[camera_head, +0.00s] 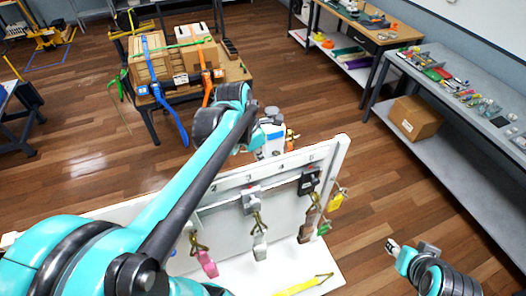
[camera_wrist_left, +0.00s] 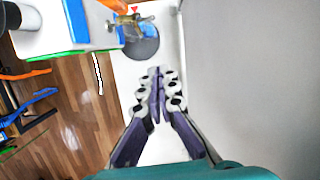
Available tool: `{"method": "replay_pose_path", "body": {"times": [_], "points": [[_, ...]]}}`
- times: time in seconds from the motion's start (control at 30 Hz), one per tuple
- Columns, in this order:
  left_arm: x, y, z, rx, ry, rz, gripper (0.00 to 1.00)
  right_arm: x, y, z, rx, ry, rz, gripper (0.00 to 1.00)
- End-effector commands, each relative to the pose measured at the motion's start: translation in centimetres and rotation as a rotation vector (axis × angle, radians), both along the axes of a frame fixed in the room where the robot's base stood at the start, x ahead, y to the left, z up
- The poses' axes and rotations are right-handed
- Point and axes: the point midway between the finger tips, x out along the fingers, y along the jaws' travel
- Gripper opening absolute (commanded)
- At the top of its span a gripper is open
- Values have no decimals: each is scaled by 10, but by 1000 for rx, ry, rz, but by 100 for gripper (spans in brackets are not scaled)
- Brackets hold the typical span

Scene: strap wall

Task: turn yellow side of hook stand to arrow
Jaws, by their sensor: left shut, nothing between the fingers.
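The hook stand appears in the wrist view as a white block with blue patches (camera_wrist_left: 45,38), orange parts and a brass-coloured hook (camera_wrist_left: 132,19). A grey round disc (camera_wrist_left: 143,46) lies beside it on a white surface. A small red mark (camera_wrist_left: 134,9), perhaps the arrow, is at the top edge. No yellow side can be made out clearly. In the head view, the blue-and-white thing (camera_head: 270,143) beyond the board is partly hidden by my left arm. My left gripper (camera_wrist_left: 160,72) is shut and empty, short of the disc. My right gripper (camera_head: 394,248) is low at the right, its fingers too small to read.
A white numbered board (camera_head: 225,228) with hanging straps and tags stands under my left arm. A yellow strap (camera_head: 303,286) lies at its foot. Behind is a table with boxes (camera_head: 150,62). A grey bench (camera_head: 465,100) is at the right. Open floor lies between.

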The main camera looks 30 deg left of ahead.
Motion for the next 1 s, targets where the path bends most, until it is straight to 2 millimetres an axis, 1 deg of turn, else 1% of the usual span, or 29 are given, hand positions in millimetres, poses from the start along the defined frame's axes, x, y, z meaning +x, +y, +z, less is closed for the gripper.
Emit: {"method": "replay_pose_path", "body": {"times": [0.03, 0.2, 0.37, 0.4, 0.43, 0.6, 0.77, 1.0], "points": [[3, -2, -10, 0, 0, -2, 0, 0, 0, -1, 0, 0, 0, 40], [11, -7, -46, 2, -2, -2, 0, 0, 0, -2, 0, 0, 0, 40], [17, -12, -78, 3, -3, -3, 0, 0, 0, -4, 0, 0, 0, 40], [24, -17, -72, 2, -4, -5, 0, 0, 0, 0, 0, 0, 0, 40], [28, -20, -70, 2, -4, -6, 0, 0, 0, 1, 0, 0, 0, 40], [43, -31, -67, 2, -3, -4, 0, 0, 0, 5, 0, 0, 0, 40], [48, -35, -66, 2, -2, -2, 0, 0, 0, 6, 0, 0, 0, 40], [48, -35, -67, 2, -4, -2, 0, 0, 0, 6, 0, 0, 0, 40]]}}
